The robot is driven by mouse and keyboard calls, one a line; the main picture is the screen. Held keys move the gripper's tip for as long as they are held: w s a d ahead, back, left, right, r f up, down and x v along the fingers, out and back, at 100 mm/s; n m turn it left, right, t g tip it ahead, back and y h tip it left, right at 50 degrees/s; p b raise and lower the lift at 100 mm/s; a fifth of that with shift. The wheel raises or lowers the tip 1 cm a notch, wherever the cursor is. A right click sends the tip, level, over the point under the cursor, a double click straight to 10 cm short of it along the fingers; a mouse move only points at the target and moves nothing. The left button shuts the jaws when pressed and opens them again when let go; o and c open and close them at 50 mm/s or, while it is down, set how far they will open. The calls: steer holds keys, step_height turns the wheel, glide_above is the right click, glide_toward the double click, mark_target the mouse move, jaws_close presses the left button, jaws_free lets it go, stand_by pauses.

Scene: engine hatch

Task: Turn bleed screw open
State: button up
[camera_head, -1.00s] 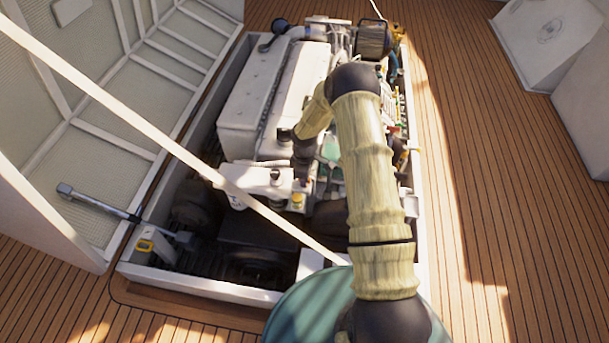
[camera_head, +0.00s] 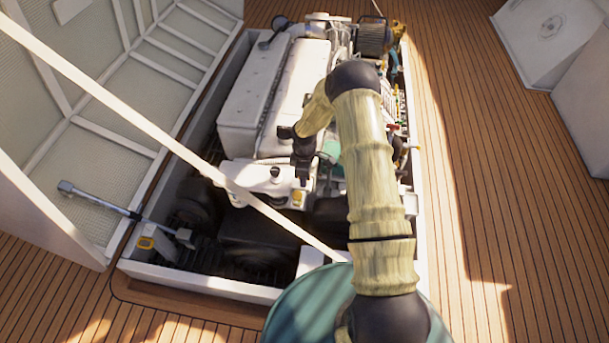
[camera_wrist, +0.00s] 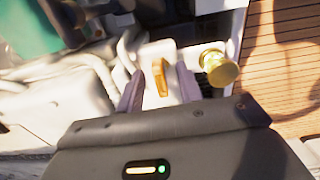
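The bleed screw appears to be the small orange-yellow winged piece (camera_wrist: 161,76) standing on a white block in the wrist view. My gripper (camera_wrist: 160,88) is open, with one finger on each side of this piece and a visible gap on both sides. In the head view my gripper (camera_head: 302,180) points down at the front end of the white engine (camera_head: 255,110). A yellow part (camera_head: 297,198) shows just below the fingertips there; whether it is the same piece I cannot tell. The depth of the fingertips relative to the screw is unclear.
A round brass-coloured knob (camera_wrist: 219,68) stands close to the right finger. Pale hoses (camera_wrist: 95,65) run left of the fingers. A white diagonal strut (camera_head: 170,145) crosses in front of the hatch. A long-handled tool (camera_head: 100,199) lies at the hatch's left edge.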

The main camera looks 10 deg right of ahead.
step_height(320, 180, up, 17)
steer(key=p, duration=0.2)
steer(key=shift+r, duration=0.2)
stand_by(0.7)
steer(key=s+r+m+t, duration=0.1)
steer(key=s+r+m, duration=0.65)
steer(key=s, duration=0.45)
steer(key=s+r+m+t, duration=0.2)
steer(key=s+r+m, duration=0.5)
steer(key=s, duration=0.6)
step_height(320, 180, up, 19)
steer(key=p, duration=1.8)
steer(key=shift+w+f+n+p, duration=0.15)
steer(key=shift+w+n+p, duration=0.2)
steer(key=shift+w+n, duration=0.1)
steer(key=shift+a, duration=0.1)
